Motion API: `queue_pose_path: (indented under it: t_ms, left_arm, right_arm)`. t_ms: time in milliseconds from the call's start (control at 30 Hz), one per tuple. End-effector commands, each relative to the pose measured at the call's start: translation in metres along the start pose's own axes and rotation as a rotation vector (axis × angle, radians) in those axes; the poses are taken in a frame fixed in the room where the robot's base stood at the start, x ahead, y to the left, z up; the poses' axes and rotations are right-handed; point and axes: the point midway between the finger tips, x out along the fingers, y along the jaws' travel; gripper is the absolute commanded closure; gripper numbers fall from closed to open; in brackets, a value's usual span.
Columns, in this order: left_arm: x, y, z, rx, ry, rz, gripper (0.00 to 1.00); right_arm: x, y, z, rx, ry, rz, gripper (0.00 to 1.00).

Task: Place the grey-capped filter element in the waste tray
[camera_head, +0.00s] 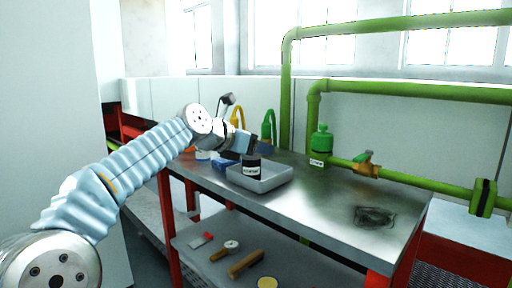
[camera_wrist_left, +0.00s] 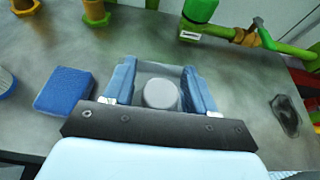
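The filter element (camera_head: 251,165) is a dark cylinder with a pale label. It stands upright at the grey waste tray (camera_head: 280,184), within the rim as seen in the head view; whether its base touches the tray floor is hidden. Its round grey cap (camera_wrist_left: 160,94) shows in the left wrist view. My left gripper (camera_head: 252,148) is right above the tray, its blue fingers on either side of the cap. In the left wrist view gaps show between the cap and both fingers (camera_wrist_left: 160,85), so the gripper looks open. My right gripper is not in view.
A blue sponge-like block (camera_wrist_left: 64,90) lies left of the gripper. A dark mesh patch (camera_head: 375,216) lies on the right of the benchtop (camera_head: 325,200). Tools, including a brush (camera_head: 246,264), lie on the lower shelf.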

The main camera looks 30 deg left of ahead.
Motion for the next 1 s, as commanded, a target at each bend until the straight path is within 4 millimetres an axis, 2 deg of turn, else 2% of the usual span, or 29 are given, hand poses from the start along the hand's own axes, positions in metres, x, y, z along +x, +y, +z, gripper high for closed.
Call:
queue_pose_path:
  t_ms: [367, 467, 800, 1000]
  left_arm:
    - [-0.002, 0.0, 0.004, 0.001, 0.0, 0.0, 0.38]
    - [-0.016, 0.001, 0.003, 0.0, 0.0, 0.002, 0.38]
    - [-0.092, 0.0, 0.003, 0.0, -0.001, 0.001, 0.38]
    - [-0.117, 0.0, 0.003, 0.001, 0.0, 0.001, 0.38]
  right_arm:
    - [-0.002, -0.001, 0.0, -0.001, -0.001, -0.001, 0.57]
    - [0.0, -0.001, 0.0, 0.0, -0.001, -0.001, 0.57]
    - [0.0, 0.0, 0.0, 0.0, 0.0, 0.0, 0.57]
    - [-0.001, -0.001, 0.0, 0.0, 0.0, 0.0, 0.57]
